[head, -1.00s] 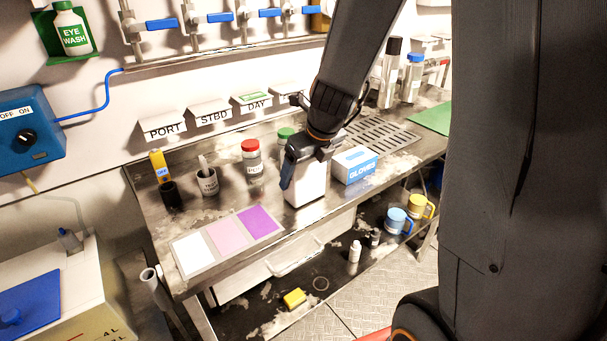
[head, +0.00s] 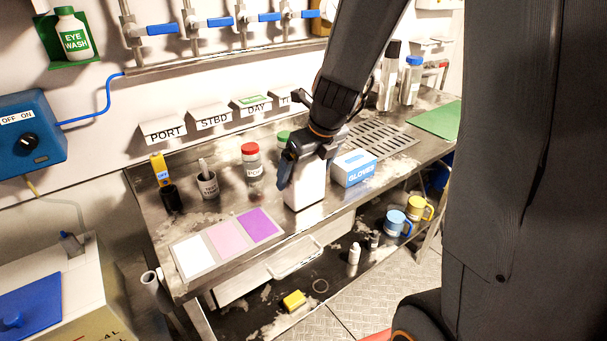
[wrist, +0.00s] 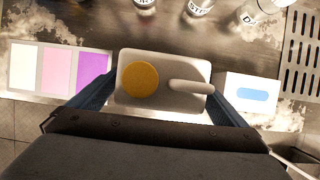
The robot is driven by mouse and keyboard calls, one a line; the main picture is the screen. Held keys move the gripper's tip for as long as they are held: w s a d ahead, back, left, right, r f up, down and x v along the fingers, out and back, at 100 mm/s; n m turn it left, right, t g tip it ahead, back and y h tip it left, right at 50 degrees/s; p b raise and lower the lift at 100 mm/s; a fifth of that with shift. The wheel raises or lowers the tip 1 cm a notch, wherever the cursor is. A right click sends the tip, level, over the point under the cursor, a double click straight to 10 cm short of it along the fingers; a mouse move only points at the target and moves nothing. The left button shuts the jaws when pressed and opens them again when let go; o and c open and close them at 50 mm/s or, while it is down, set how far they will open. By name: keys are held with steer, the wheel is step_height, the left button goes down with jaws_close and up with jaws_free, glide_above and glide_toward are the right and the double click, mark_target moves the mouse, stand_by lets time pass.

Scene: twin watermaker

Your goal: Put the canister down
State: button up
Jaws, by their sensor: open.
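The canister (head: 305,190) is a white block-shaped container standing upright on the metal bench, near its front edge. In the wrist view the canister (wrist: 160,98) shows from above, with a round orange-yellow cap and a pale handle bar. My gripper (head: 300,168) is at the canister's upper part in the head view. In the wrist view my gripper's blue fingers (wrist: 160,92) are spread at the canister's left and right sides, open. Whether they touch its sides I cannot tell. The canister's back is hidden.
A white and blue gloves box (head: 354,168) stands close to the canister's right. A card with white, pink and purple patches (head: 228,243) lies to its left. A red-capped bottle (head: 251,165) and a green-capped one stand behind. A slotted drain (head: 385,140) is at back right.

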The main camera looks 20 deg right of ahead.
steer(key=v, duration=1)
steer(key=shift+p, duration=0.35)
steer(key=shift+s+a+f, duration=0.1)
steer(key=shift+a, duration=0.05)
